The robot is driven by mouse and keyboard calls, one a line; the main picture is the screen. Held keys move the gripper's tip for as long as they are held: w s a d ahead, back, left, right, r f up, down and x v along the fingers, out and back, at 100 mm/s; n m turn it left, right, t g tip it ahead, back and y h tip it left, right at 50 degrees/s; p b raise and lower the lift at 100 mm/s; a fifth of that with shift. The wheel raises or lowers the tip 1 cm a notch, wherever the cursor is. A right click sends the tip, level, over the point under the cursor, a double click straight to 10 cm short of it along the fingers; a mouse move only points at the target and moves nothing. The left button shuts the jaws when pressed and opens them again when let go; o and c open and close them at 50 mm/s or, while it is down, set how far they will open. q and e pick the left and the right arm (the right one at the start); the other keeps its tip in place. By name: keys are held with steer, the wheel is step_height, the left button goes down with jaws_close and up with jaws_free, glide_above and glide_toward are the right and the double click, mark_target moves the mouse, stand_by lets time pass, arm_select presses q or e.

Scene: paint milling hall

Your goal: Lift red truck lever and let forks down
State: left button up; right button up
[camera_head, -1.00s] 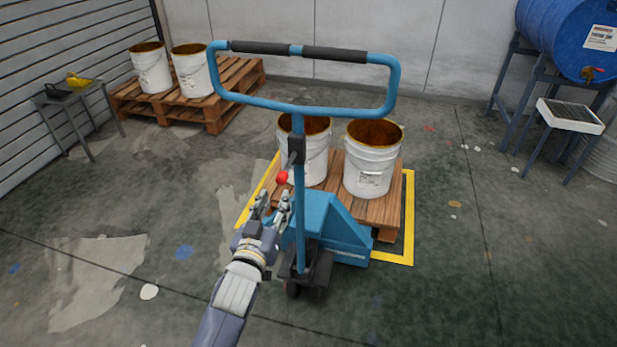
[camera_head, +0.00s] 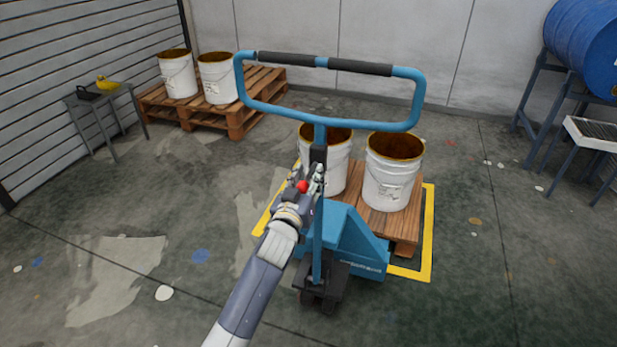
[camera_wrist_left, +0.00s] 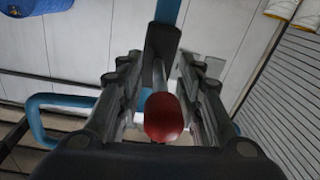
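The blue pallet truck (camera_head: 345,243) stands in the middle of the floor with its looped handle (camera_head: 290,107) upright towards me. Its lever ends in a red knob (camera_head: 303,186) on the handle post; the red knob also shows in the left wrist view (camera_wrist_left: 164,117). My left gripper (camera_head: 309,178) is at the knob. In the left wrist view its fingers (camera_wrist_left: 160,95) are open, one on each side of the knob and lever, with gaps visible. The forks are hidden under the wooden pallet (camera_head: 405,232). My right gripper is not in view.
Two white buckets with brown contents, one of them the right bucket (camera_head: 390,172), stand on the truck's pallet. Yellow floor marking (camera_head: 427,235) surrounds it. Another pallet (camera_head: 240,118) with two buckets stands back left. A blue drum (camera_head: 585,45) is at right.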

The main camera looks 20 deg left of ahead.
arm_select(q)
steer(key=shift+c, duration=0.8)
jaws_close()
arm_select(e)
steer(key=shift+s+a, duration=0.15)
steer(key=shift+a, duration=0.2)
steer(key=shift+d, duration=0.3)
